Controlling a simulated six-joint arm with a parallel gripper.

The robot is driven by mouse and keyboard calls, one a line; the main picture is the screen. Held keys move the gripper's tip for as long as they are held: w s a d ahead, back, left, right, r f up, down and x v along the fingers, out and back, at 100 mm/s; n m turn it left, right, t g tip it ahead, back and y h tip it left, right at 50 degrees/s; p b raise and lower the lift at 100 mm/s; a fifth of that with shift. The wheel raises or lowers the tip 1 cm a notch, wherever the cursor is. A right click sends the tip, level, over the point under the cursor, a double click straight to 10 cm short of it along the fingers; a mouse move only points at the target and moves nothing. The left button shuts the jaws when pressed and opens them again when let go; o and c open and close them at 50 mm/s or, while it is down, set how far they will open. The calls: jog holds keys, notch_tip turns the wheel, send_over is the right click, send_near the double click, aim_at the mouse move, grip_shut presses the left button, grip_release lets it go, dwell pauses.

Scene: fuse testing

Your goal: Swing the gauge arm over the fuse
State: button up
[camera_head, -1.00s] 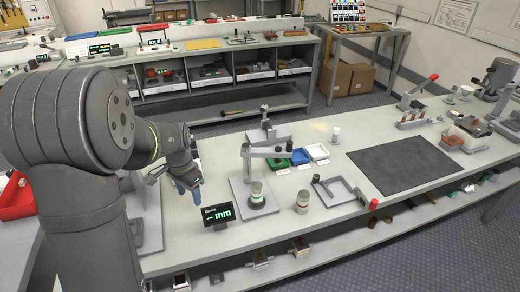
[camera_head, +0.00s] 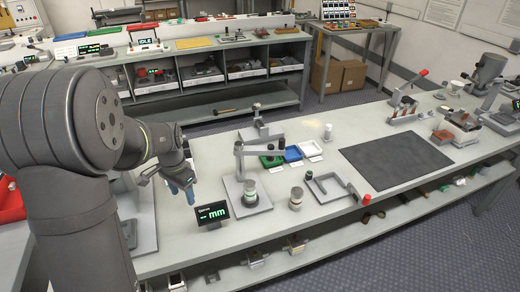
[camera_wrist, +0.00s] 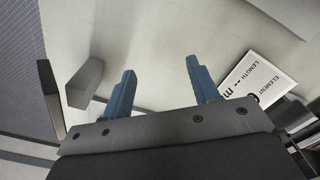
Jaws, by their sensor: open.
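The gauge stand (camera_head: 233,186) is a pale plate on the bench with an upright post. Its grey gauge arm (camera_head: 262,149) reaches right from the post top. A fuse (camera_head: 250,189), a short light cylinder with a dark ring at its foot, stands on the plate. The arm's tip lies to the right of and behind this fuse in the picture. The black gauge display (camera_head: 212,215) shows green "mm". My gripper (camera_head: 181,186) has blue fingertips and hangs left of the stand, apart from it. In the wrist view the gripper (camera_wrist: 164,86) is open and empty.
A second cylinder (camera_head: 296,198) stands right of the plate. Green, blue and white trays (camera_head: 292,153) sit behind. A printed card (camera_wrist: 258,80) shows beside my right-hand finger in the wrist view.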

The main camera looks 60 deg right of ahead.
jog(key=c, duration=0.3)
jog(key=s+d+r+m+t+h, duration=0.1)
jog(key=s+d+r+m+t, duration=0.3)
jog(key=s+d+r+m, duration=0.7)
jog(key=m+t+h, duration=0.3)
jog(key=m+h, duration=0.2)
jog(key=m, duration=0.9)
send_near(283, 140)
jog(key=x, duration=1)
jog(key=shift+w+f, duration=0.1)
jog(key=shift+w, duration=0.05)
grip_shut()
